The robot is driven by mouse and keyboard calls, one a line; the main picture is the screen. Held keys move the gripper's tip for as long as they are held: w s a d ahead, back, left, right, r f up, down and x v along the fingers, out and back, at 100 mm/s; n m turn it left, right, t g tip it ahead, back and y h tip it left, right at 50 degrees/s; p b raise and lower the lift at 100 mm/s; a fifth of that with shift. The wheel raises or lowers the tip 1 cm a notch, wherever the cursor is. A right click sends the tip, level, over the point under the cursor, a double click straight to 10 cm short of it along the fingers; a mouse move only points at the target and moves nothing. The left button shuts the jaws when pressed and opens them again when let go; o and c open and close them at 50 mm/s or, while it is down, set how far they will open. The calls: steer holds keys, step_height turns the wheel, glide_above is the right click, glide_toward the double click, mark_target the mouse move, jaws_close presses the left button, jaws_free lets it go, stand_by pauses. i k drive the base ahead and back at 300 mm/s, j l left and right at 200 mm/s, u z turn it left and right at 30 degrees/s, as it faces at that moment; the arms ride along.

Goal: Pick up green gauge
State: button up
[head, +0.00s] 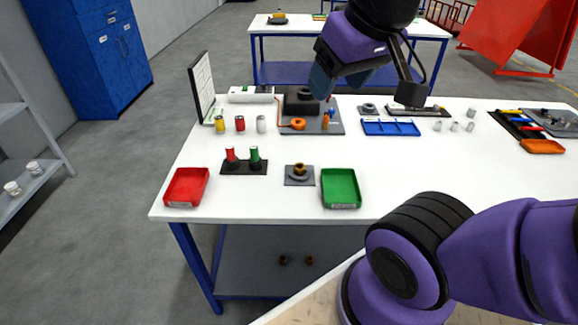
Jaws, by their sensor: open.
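The green gauge (254,156) is a small upright cylinder with a green upper part and a dark lower part. It stands in a black holder (243,172) at the left front of the white table, right beside a similar red gauge (231,157). My gripper (365,88) hangs from the top of the head view, over the back of the table. It is open and well apart from the green gauge, up and to its right. Its fingertips are hard to make out at this angle.
A red tray (186,189) and a green tray (341,190) lie near the front edge of the table (420,165). A grey block with a brown ring (299,171) sits between. Several small cylinders and a dark fixture (302,102) stand behind. An upright board (202,88) stands at back left.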

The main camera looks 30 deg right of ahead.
mark_target(254, 149)
steer(key=i+j+z, duration=0.2)
steer(key=z, duration=0.2)
steer(key=i+j+z, duration=0.2)
steer(key=j+z, duration=0.15)
steer(key=i+j+z, duration=0.1)
steer(key=j+z, duration=0.3)
